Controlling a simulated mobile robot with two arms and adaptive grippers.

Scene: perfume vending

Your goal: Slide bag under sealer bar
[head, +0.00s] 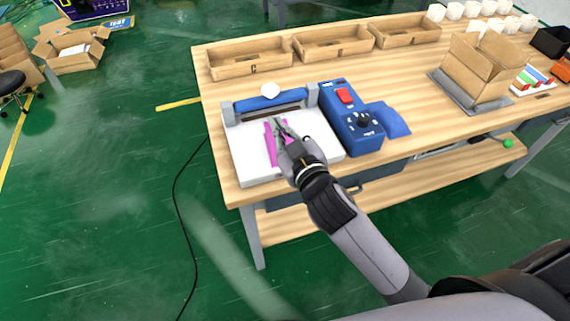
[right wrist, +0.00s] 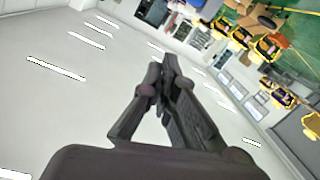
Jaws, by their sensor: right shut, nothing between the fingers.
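A pink bag (head: 283,157) lies on the white plate (head: 253,162) of the sealer, close to the sealer bar. The blue sealer bar (head: 262,102) with a white knob (head: 270,90) spans the back of the plate between two grey posts. My right gripper (head: 277,124) is over the bag and hides part of it; whether it touches the bag cannot be told. In the right wrist view its fingers (right wrist: 166,62) are together with nothing between them. That view shows no bag or sealer. My left gripper is not in view.
A blue control box (head: 350,120) with a red switch and a black dial stands right of the plate. Open cardboard trays (head: 250,58) line the table's back. A cardboard box (head: 478,68) stands to the right. The wooden table (head: 400,85) is clear between them.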

